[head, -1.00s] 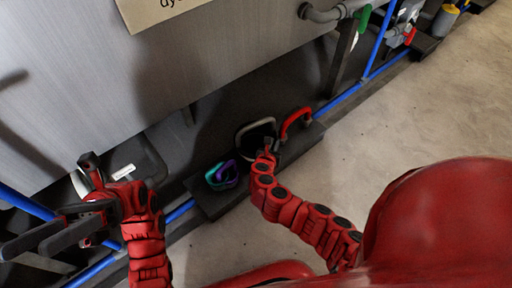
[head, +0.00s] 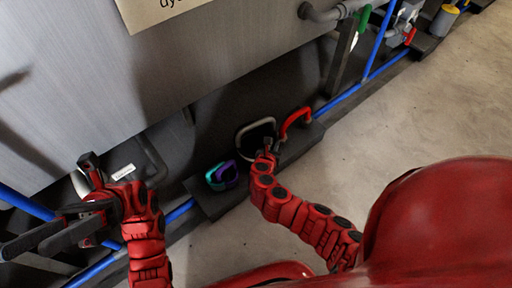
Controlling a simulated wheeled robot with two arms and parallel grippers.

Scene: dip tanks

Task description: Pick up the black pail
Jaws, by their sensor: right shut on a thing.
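The black pail (head: 259,132) stands on a dark ledge at the foot of the grey tank, near the middle of the head view. A pale grey loop shows around its dark top. My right gripper (head: 266,152) is at the near side of the pail and shut on it. The arm and fingers hide the pail's near side, so the exact grip is hard to see. My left gripper (head: 50,238) is at the far left, well away from the pail, with its long dark fingers apart and nothing visible between them.
A red handle (head: 296,120) stands just right of the pail. Teal (head: 213,178) and purple (head: 228,174) handles stand to its left on the ledge. The grey tank wall (head: 170,60) rises behind. Blue pipes (head: 345,97) run along its foot. The concrete floor (head: 400,110) at right is clear.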

